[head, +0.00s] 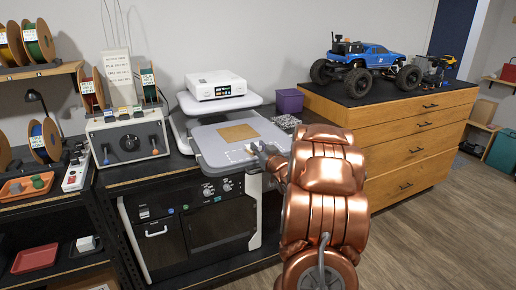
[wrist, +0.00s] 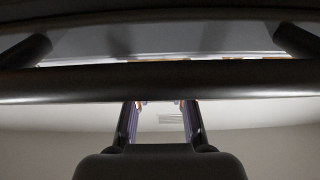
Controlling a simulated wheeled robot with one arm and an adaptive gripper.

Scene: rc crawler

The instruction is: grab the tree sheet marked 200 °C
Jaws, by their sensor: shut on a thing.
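No tree picture and no 200 °C mark can be read in either view. A tan square sheet (head: 238,132) lies on the pale grey plate (head: 215,158) of a machine. My gripper (head: 258,150) is at the right edge of this plate, to the lower right of the tan sheet and apart from it. In the wrist view, my gripper (wrist: 160,105) has its fingertips partly hidden behind a dark horizontal bar (wrist: 90,84). A pale surface with faint small print (wrist: 172,119) shows between the fingers. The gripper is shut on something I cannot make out.
A grey control box (head: 128,140) with white printed papers (head: 117,68) behind it stands on the left. A white device (head: 215,86) is behind the plate. A wooden drawer cabinet (head: 405,135) with a blue truck (head: 372,57) stands on the right. Wood floor is clear in front.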

